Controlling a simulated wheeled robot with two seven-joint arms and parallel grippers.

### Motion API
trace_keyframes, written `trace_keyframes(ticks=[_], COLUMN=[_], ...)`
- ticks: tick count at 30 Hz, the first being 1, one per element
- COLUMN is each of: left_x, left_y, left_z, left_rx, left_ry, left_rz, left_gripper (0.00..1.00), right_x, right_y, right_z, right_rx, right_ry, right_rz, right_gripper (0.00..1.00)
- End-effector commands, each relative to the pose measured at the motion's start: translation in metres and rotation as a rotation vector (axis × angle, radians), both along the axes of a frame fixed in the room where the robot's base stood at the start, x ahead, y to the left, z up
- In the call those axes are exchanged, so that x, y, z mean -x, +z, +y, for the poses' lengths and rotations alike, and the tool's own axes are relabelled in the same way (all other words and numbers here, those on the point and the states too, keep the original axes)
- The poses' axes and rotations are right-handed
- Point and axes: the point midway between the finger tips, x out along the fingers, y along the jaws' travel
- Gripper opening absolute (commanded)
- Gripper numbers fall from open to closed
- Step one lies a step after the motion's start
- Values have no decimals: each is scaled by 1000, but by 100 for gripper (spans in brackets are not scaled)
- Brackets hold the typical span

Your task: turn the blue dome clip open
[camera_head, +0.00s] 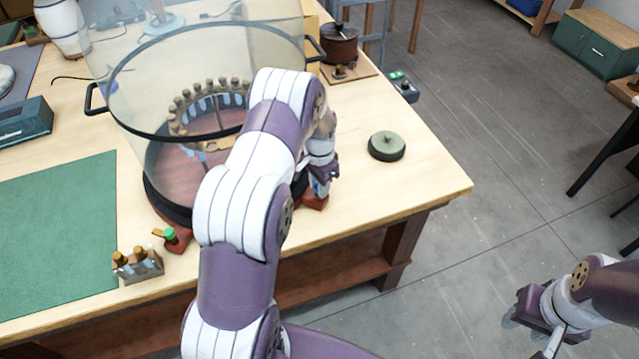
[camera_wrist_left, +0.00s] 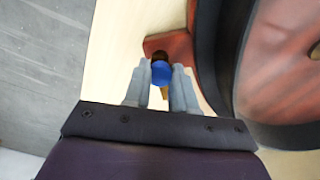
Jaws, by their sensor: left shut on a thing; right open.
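The blue dome clip (camera_wrist_left: 161,72) shows in the left wrist view between my left gripper's (camera_wrist_left: 160,85) two grey fingers, which are shut on it. It sits by a red-brown block (camera_wrist_left: 174,43) at the dark ring of the dome's base (camera_wrist_left: 222,60). In the head view my left gripper (camera_head: 320,188) is low at the right side of the clear dome (camera_head: 215,60), and the clip is mostly hidden there. I cannot tell how far the clip is turned. My right gripper (camera_head: 522,312) is open and empty, off the table over the floor.
A green clip (camera_head: 169,235) sits on another red block at the front of the dome. A small rack of bottles (camera_head: 137,265) stands front left. A round green-topped disc (camera_head: 387,146) lies right of the dome. The table between it and the right corner is clear.

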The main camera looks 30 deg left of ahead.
Motion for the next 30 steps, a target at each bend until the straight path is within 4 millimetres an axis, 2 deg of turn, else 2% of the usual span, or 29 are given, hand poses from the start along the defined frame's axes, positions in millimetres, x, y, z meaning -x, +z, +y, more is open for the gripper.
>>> trace_keyframes(ticks=[1, 2, 3, 4, 14, 17, 24, 27, 30], left_x=[-2, -2, -2, -2, -1, -2, -2, -1, -1], left_y=[3, 3, 3, 2, 6, 24, 88, 110, 123], left_z=[1, 1, 1, 1, 1, 1, 1, 1, 1], left_rx=[-2, -2, -2, -3, -2, -3, -3, -2, -3], left_ry=[-1, -1, -1, -1, 0, 0, 0, 0, 0], left_rz=[-8, -8, -8, -7, -4, -9, -9, -8, -7], left_gripper=[0, 35, 48, 51, 51, 51, 51, 51, 51], right_x=[0, 0, 0, 0, 0, 0, 0, 0, 0], right_y=[1, 1, 1, 0, -2, -8, -21, -23, -23], right_z=[0, 0, 0, 0, 0, 0, 0, 0, 0], right_rx=[0, 0, 0, 0, 0, 0, 0, 0, 0], right_ry=[0, 0, 0, 0, 0, 0, 0, 0, 0], right_rz=[0, 0, 0, 0, 0, 0, 0, 0, 0], right_gripper=[43, 43, 43, 43, 43, 43, 43, 43, 43])
